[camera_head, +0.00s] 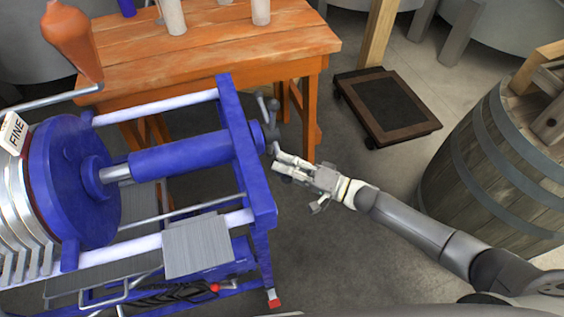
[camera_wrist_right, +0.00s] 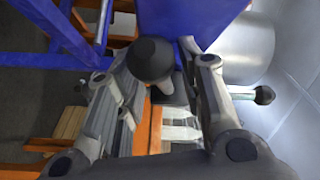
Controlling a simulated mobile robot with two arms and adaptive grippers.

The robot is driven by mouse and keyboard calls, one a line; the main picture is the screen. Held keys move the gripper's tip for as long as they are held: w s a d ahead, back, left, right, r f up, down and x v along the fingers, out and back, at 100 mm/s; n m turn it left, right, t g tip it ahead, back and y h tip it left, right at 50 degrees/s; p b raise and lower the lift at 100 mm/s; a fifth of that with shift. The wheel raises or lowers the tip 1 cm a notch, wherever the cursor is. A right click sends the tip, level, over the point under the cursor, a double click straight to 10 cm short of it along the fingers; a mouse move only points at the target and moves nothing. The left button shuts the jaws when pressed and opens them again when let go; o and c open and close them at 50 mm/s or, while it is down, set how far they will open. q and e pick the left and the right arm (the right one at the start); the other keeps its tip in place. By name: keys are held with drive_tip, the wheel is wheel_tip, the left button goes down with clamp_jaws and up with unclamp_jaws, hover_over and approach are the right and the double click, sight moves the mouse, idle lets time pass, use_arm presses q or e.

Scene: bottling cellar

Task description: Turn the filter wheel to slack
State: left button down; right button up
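The filter wheel (camera_head: 262,104) is a small grey handwheel with bar handles, at the right end of the blue filter press (camera_head: 240,135). My right gripper (camera_head: 279,162) is beside the wheel's lower side, with its fingers pointing left toward it. In the right wrist view its two fingers are spread apart, and a dark round knob (camera_wrist_right: 150,59) of the wheel shows between them. I cannot tell whether either finger touches it. Another dark knob (camera_wrist_right: 264,95) shows outside the right finger. The gripper partly hides the wheel's lower part. My left gripper is not in view.
A wooden table (camera_head: 200,55) with bottles stands behind the press. A dark wheeled platform (camera_head: 388,104) is on the floor at the back right. A wooden barrel (camera_head: 490,160) stands at the right, near my right arm.

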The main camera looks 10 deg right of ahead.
drive_tip(key=shift+w+a, duration=0.3)
drive_tip(key=shift+a, duration=0.2)
drive_tip(key=c, duration=0.6)
drive_tip(key=shift+a+f, duration=0.1)
clamp_jaws()
